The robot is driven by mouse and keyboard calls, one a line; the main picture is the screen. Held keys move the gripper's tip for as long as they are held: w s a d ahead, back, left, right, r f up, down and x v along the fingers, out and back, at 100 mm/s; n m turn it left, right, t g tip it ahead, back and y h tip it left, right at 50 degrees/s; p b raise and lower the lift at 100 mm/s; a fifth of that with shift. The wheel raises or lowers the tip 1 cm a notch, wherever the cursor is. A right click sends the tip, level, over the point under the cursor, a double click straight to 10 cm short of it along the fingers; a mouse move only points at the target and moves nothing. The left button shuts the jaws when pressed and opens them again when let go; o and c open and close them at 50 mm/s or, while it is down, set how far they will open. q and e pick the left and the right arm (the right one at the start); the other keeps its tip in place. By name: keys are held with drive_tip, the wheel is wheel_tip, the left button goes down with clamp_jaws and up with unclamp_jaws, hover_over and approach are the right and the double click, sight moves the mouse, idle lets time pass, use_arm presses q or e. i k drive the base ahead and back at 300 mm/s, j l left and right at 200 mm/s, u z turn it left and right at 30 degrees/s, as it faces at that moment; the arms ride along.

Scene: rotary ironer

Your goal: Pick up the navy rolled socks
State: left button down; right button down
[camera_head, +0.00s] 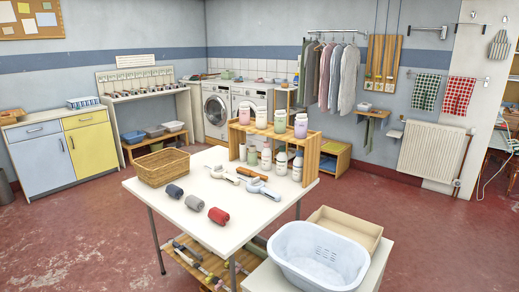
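The navy rolled socks (175,191) lie on the white table (205,230), near its left edge. They are a dark blue-grey bundle, the leftmost and farthest of three rolled bundles in a slanting row. A grey roll (195,202) and a red roll (218,216) lie beside them, closer to the front, with gaps between. Nothing covers the navy roll. Neither of my grippers shows in the head view.
A wicker basket (163,168) stands behind the navy roll. Pale hand tools (262,188) lie to the right, before a wooden rack (312,155) with bottles. A white laundry basket (318,256) stands front right. The table's front left is clear.

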sight(175, 191)
drive_tip(key=i+j+z, duration=0.1)
drive_tip(key=j, duration=0.2)
drive_tip(key=i+j+z, duration=0.1)
drive_tip(key=j, duration=0.25)
drive_tip(key=i+j, duration=0.15)
drive_tip(key=j, duration=0.15)
drive_tip(key=i+j+z, duration=0.15)
drive_tip(key=j, duration=0.15)
drive_tip(key=k, duration=0.05)
